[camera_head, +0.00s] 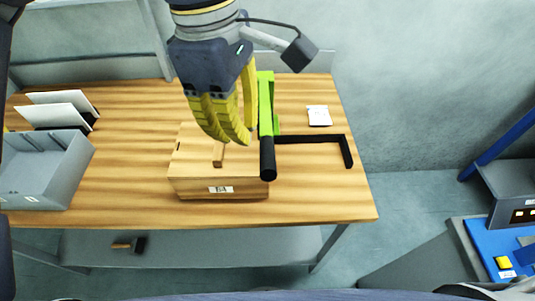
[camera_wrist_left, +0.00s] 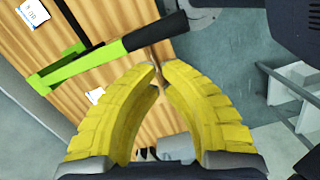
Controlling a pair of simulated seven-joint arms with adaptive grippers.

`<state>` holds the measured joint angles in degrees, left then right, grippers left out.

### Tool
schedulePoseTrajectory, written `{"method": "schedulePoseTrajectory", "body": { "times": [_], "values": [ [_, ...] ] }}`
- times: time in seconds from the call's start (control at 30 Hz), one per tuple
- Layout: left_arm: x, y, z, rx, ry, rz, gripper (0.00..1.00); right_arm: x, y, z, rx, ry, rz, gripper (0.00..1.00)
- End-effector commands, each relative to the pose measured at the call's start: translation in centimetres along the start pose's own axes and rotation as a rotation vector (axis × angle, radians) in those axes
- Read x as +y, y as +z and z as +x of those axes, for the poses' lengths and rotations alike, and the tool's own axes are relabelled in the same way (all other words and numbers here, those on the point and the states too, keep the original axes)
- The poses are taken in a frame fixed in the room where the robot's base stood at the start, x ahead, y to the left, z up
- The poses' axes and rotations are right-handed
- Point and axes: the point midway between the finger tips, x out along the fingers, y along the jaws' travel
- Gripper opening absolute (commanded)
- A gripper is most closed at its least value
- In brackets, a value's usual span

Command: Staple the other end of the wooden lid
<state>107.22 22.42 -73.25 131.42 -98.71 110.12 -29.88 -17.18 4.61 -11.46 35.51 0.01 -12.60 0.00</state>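The wooden lid (camera_head: 195,140) lies on a wooden box (camera_head: 190,187) with a white label on its front. A small upright wooden handle (camera_head: 218,157) stands on the lid. My left gripper (camera_head: 228,143) comes down from above, its yellow fingertips at that handle. In the left wrist view the fingertips (camera_wrist_left: 159,66) nearly meet, with a thin brown piece between them. A green and black tool (camera_head: 266,105), apparently the stapler, lies along the box's right side. It also shows beyond the fingers in the left wrist view (camera_wrist_left: 135,45). My right gripper is out of view.
A grey bin (camera_head: 45,190) and white panels (camera_head: 55,110) occupy the table's left. A black bar (camera_head: 310,139) and a white card (camera_head: 319,115) lie on the right. The table's front right is clear. A blue-topped stand (camera_head: 480,250) is at far right.

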Motion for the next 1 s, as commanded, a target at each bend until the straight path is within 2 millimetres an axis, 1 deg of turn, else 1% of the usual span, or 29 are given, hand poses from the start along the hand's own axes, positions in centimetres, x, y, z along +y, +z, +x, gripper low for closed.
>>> {"method": "schedulePoseTrajectory", "body": {
  "times": [0.03, 0.1, 0.2, 0.4, 0.6, 1.0],
  "values": [
    [0.0, 0.0, -0.9, 0.001, 0.002, -0.002, 0.00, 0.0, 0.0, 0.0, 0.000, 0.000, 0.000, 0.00],
    [0.0, 0.0, -1.9, -0.001, 0.002, -0.002, 0.00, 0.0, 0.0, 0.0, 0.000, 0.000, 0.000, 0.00],
    [0.0, 0.0, -3.1, 0.000, 0.001, -0.001, 0.00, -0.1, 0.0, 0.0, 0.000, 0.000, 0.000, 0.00],
    [0.0, -0.1, -4.5, 0.001, -0.001, -0.001, 0.00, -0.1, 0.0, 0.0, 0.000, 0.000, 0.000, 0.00],
    [-0.1, 0.0, -4.9, 0.000, -0.002, 0.000, 0.00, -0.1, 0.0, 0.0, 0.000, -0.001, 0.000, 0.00],
    [-0.1, 0.0, -4.9, 0.000, -0.002, 0.000, 0.00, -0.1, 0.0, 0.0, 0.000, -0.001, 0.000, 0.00]
  ]
}}
